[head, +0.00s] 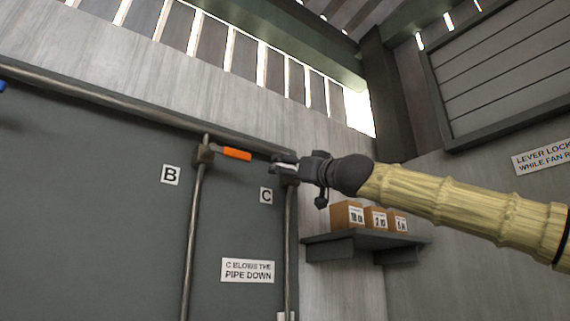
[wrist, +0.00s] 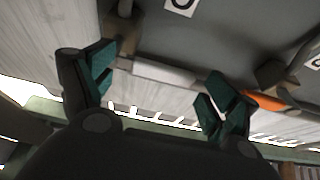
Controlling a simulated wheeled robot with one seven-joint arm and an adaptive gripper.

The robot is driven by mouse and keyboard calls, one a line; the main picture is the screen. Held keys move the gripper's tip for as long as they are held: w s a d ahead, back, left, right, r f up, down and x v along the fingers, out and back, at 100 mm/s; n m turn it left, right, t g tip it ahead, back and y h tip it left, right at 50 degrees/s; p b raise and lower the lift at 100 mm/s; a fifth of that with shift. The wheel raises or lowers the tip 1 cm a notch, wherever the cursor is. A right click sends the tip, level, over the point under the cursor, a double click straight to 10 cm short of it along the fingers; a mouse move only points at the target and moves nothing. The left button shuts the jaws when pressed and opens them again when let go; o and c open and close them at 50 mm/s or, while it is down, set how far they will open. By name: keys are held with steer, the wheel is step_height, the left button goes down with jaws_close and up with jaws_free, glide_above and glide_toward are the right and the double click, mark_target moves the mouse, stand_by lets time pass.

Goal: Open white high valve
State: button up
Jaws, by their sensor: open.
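The white lever (wrist: 165,73) of the valve at pipe C shows in the wrist view. It runs to the right from a brown valve body (wrist: 122,35) and lies between the spread fingers of my gripper (wrist: 160,88). The fingers look apart from it, with nothing held. In the head view my gripper (head: 284,163) is at the top of pipe C, and the white lever is mostly hidden there by the fingers.
An orange lever (head: 237,154) sits left at pipe B, close to my gripper; it also shows in the wrist view (wrist: 268,101). A shelf (head: 350,239) with small boxes (head: 375,219) is below my arm. A blue lever end (head: 2,86) shows far left.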

mark_target(286, 165)
steer(key=x, duration=0.2)
steer(key=shift+w+r+p, duration=0.15)
steer(key=shift+w+p, duration=0.15)
steer(key=shift+p, duration=0.05)
steer(key=shift+w+a+r, duration=0.2)
steer(key=shift+a+r, duration=0.05)
steer(key=shift+a, duration=0.05)
steer(key=shift+s+r, duration=0.25)
steer(key=shift+s, duration=0.25)
steer(key=c, duration=0.6)
steer(key=shift+s, duration=0.1)
steer(key=c, duration=0.9)
